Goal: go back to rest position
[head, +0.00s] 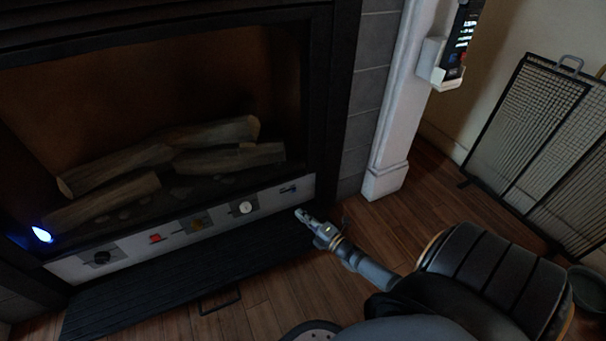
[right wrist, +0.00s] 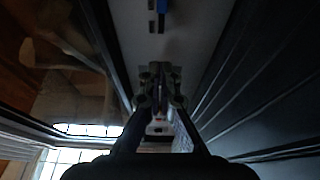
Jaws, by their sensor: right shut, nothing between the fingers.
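My right gripper (head: 302,216) is in front of the fireplace, near the right end of its white control panel (head: 218,213). Its fingers are shut and empty. In the right wrist view the closed fingertips (right wrist: 159,88) point along a pale panel, and a small blue part (right wrist: 164,18) shows above them. I cannot tell whether the fingertips touch the panel. My left gripper is not in view.
The fireplace holds several logs (head: 190,155), and a small blue light (head: 41,234) glows at its left. A dark slatted panel (head: 170,285) lies below the controls. A mesh screen (head: 535,140) stands at right. A wall-mounted device (head: 457,50) hangs at upper right. Wooden floor (head: 410,205) is clear between.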

